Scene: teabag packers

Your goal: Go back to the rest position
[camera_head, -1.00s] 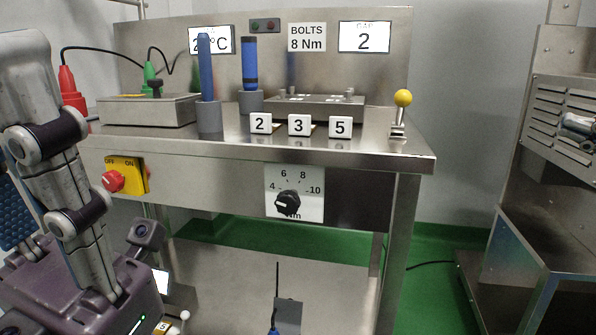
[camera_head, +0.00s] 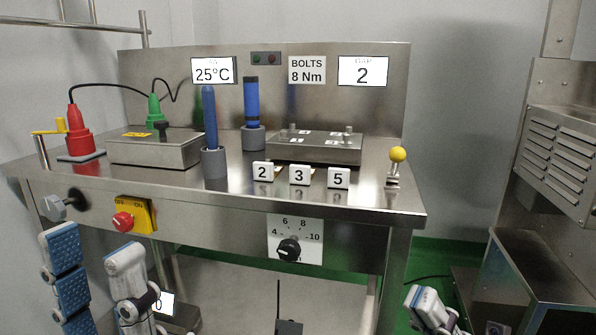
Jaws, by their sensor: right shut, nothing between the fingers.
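My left gripper (camera_head: 93,246) is low at the left, in front of and below the bench's front edge. Its two fingers stand apart, with blue pads showing on the left one and nothing seen between them. My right gripper (camera_head: 422,294) is at the bottom, right of the bench's right leg. Its fingers are together and empty, and its lower part is cut off by the picture edge. Both grippers are clear of the things on the bench top.
The steel bench (camera_head: 405,203) holds a red connector (camera_head: 78,137), a green connector (camera_head: 154,108), a blue stick (camera_head: 209,118), a blue-handled tool (camera_head: 251,103), a bolted plate (camera_head: 330,150), numbered blocks (camera_head: 299,175) and a yellow-knobbed lever (camera_head: 397,155). A red switch (camera_head: 122,221) and dial (camera_head: 289,250) are on its front.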

